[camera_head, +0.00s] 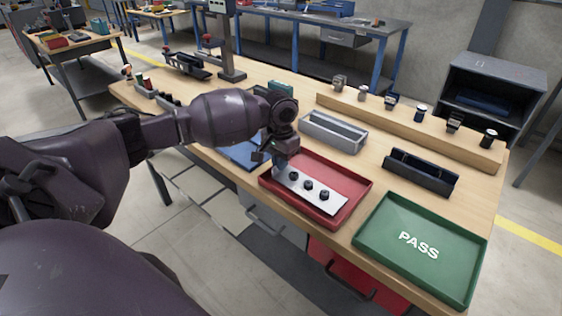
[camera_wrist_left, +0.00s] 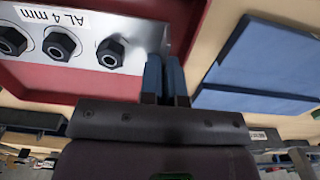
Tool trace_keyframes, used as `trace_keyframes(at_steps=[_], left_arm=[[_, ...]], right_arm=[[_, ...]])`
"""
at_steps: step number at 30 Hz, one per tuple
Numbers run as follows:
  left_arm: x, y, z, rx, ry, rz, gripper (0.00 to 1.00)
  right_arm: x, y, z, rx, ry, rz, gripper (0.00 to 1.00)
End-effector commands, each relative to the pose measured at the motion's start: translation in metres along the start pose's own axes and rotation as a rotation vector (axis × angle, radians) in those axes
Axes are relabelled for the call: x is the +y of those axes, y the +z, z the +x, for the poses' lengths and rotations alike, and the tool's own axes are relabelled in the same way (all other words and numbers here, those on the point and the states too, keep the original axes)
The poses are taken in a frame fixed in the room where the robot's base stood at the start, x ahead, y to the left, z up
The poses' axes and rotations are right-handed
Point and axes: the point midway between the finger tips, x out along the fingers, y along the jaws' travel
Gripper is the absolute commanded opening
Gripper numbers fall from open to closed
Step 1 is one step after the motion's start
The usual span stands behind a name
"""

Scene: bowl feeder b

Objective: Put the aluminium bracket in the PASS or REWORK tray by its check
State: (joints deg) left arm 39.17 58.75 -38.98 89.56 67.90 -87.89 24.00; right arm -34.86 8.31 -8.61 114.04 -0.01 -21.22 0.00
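The aluminium bracket (camera_head: 308,192) is a pale plate with three dark nuts, over the red tray (camera_head: 364,186). I cannot tell whether it touches the tray floor. In the left wrist view the bracket (camera_wrist_left: 83,45) carries a label reading "AL 4 mm". My left gripper (camera_head: 279,160) is at the bracket's far-left end. Its two blue fingertips (camera_wrist_left: 165,65) are close together on that end's grey edge. The green tray (camera_head: 374,232), marked PASS, lies empty to the right. No lettering shows on the red tray. My right gripper is out of view.
A blue panel (camera_head: 240,154) lies left of the red tray. A grey open bin (camera_head: 333,133) and a black holder (camera_head: 420,173) stand behind the trays. A wooden rail (camera_head: 400,123) with several small parts runs along the back. A dark stand (camera_head: 228,50) rises at the far left.

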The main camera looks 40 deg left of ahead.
Motion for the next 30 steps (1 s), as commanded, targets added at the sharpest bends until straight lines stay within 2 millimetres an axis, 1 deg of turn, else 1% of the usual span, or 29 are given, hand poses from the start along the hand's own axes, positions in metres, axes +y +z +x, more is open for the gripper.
trace_keyframes(at_steps=[6, 12, 17, 24, 27, 30], left_arm=[[0.000, -0.001, -0.002, 0.004, 0.000, 0.000, 0.00], [0.000, -0.001, 0.002, 0.004, 0.000, 0.000, 0.00], [-0.001, -0.001, 0.006, 0.004, -0.001, 0.000, 0.00], [0.000, 0.000, 0.011, 0.001, 0.000, 0.001, 0.00], [0.000, 0.000, 0.012, -0.001, 0.000, 0.001, 0.16], [0.000, 0.000, 0.012, 0.000, -0.001, 0.001, 0.29]], right_arm=[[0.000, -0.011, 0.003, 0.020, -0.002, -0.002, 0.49], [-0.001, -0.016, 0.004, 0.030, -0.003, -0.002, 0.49], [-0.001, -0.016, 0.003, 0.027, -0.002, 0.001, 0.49], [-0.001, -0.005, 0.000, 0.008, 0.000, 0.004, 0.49], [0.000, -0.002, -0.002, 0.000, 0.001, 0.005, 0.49], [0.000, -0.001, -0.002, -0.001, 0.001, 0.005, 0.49]])
